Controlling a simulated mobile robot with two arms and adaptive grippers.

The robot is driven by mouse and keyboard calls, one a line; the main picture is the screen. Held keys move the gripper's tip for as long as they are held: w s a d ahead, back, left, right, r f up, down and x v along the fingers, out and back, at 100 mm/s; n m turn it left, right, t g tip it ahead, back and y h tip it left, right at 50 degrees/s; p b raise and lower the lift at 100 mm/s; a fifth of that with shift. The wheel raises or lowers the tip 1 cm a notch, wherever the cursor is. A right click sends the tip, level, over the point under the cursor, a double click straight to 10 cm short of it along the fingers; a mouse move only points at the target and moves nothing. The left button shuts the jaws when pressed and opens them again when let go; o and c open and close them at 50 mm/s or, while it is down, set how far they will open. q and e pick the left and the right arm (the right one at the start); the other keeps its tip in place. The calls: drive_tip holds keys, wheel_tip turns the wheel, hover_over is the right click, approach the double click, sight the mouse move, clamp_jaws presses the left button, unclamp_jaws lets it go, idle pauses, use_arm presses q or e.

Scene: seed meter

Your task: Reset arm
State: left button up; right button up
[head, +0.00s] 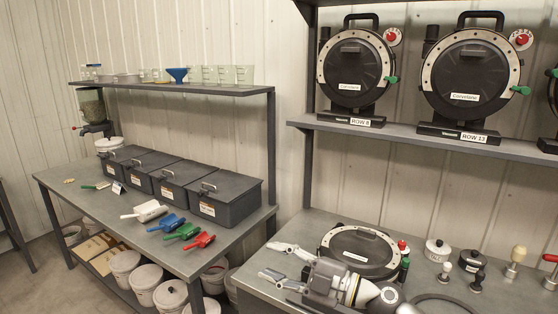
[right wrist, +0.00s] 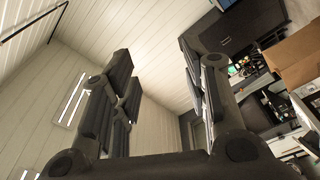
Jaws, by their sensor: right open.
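My right gripper (head: 270,260) is at the bottom centre of the head view, its fingers pointing left and spread apart. It is in front of a round black seed meter (head: 358,250) with a pale ring that lies on the right bench, and hides part of it. In the right wrist view the two fingers of my right gripper (right wrist: 157,85) stand wide apart with nothing between them. Behind them are white panelled walls and ceiling. My left gripper is not in view.
Two upright seed meters, ROW 8 (head: 350,70) and ROW 13 (head: 468,75), stand on the shelf (head: 400,133) above. Small parts, including a black-knobbed canister (head: 437,251), sit on the right bench. The left bench (head: 215,238) holds dark bins (head: 225,195) and coloured scoops (head: 183,232).

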drive_tip(key=d+m+t+h, duration=0.8)
drive_tip(key=m+t, duration=0.3)
drive_tip(key=m, duration=0.2)
drive_tip(key=s+d+f+m+g+h, duration=0.2)
drive_tip(key=s+d+f+m+h, duration=0.2)
drive_tip(key=d+f+m+h, duration=0.5)
drive_tip(key=s+d+f+g+h, duration=0.1)
drive_tip(key=s+d+f+g, duration=0.3)
drive_tip(key=s+f+g, duration=0.55)
drive_tip(key=s+f+g+y, duration=0.15)
drive_tip(key=s+f, duration=0.25)
drive_tip(key=s, duration=0.5)
drive_tip(key=s+f+g, duration=0.2)
drive_tip(key=s+f, duration=0.2)
drive_tip(key=s, duration=0.6)
wheel_tip(320, 180, down, 29)
drive_tip(key=s+g+b, duration=0.2)
drive_tip(key=s+d+f+g+b, duration=0.1)
drive_tip(key=s+d+f, duration=0.1)
drive_tip(key=s+f, duration=1.4)
drive_tip(key=shift+s+d+f, duration=0.35)
drive_tip(key=shift+d+f, duration=0.05)
drive_tip(key=shift+f, duration=0.15)
drive_tip(key=shift+h, duration=0.25)
